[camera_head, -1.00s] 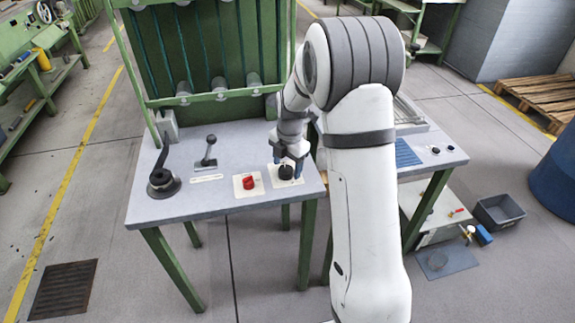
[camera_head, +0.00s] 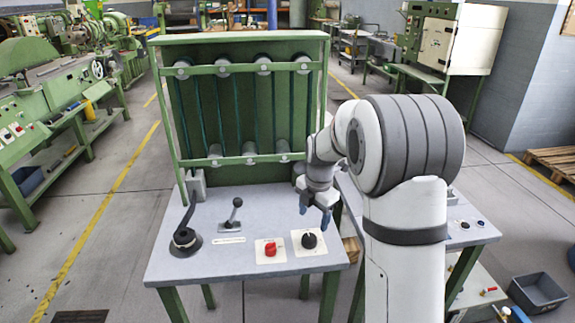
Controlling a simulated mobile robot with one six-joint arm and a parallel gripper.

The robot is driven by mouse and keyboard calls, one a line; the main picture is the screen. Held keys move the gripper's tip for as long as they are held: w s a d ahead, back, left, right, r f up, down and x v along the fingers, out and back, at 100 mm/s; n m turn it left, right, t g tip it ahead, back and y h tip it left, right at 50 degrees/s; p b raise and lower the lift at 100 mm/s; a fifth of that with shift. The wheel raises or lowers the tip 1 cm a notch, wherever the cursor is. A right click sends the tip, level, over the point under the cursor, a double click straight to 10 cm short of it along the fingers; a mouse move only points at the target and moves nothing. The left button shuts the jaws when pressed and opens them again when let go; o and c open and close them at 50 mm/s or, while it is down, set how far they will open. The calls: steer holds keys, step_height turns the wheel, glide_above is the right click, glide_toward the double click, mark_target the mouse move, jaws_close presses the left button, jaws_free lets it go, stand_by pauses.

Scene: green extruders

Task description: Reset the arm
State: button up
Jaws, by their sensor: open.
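My gripper (camera_head: 315,212) is at the end of my white and grey arm, above the right part of the grey tabletop. It points down with its blue-tipped fingers apart and nothing visible between them. A black knob (camera_head: 309,240) on a white plate is just below and left of it, apart from the fingers in the picture. A red knob (camera_head: 270,248) on a white plate is further left.
The grey table (camera_head: 215,265) also bears a black lever on a round base (camera_head: 186,238) and a small lever (camera_head: 234,212). A green frame with rollers (camera_head: 240,115) rises behind. A second table with buttons (camera_head: 470,232) is at right. A grey bin (camera_head: 538,292) is on the floor.

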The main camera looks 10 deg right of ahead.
steer(key=s+r+m+p, duration=0.1)
steer(key=s+r+m, duration=0.3)
steer(key=s+m, duration=0.4)
steer(key=s+r+m+t+p, duration=0.1)
steer(key=s+r+m, duration=0.3)
steer(key=s+m, duration=0.4)
steer(key=s+r+m+t+p, duration=0.1)
steer(key=s+r+m+p, duration=0.2)
steer(key=s+m, duration=0.5)
steer(key=shift+s+a+r+m, duration=0.35)
steer(key=shift+s+r, duration=0.5)
steer(key=shift+s, duration=1.1)
steer(key=shift+c, duration=0.3)
